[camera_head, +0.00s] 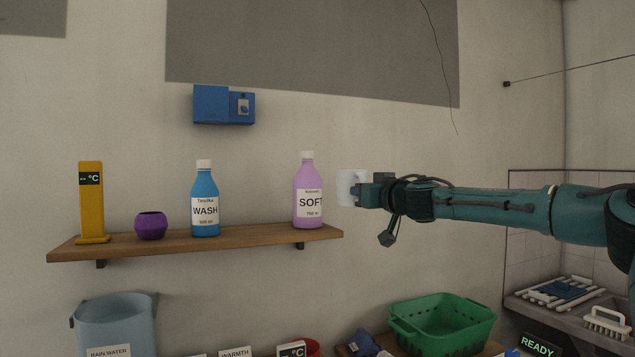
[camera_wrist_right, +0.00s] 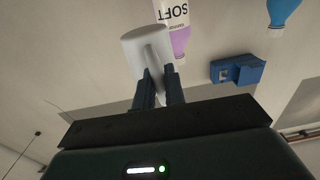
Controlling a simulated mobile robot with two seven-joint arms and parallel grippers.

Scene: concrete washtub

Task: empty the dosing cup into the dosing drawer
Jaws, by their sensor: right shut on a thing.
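The white dosing cup (camera_head: 346,188) is in the air just right of the shelf's right end and looks about upright. My right gripper (camera_head: 368,191) comes from the right and is shut on the cup, seemingly at its handle. In the right wrist view the cup (camera_wrist_right: 146,46) sits between the two fingertips of my right gripper (camera_wrist_right: 158,84). I cannot see into the cup. The dosing drawer cannot be made out in either view. My left gripper is not in view.
A wooden shelf (camera_head: 255,238) carries a pink SOFT bottle (camera_head: 308,192) near the cup, a blue WASH bottle (camera_head: 205,199), a purple pot (camera_head: 151,226) and a yellow thermometer (camera_head: 91,203). Below are a green basket (camera_head: 441,322) and a rain-water bucket (camera_head: 114,323). A blue box (camera_head: 223,105) hangs above.

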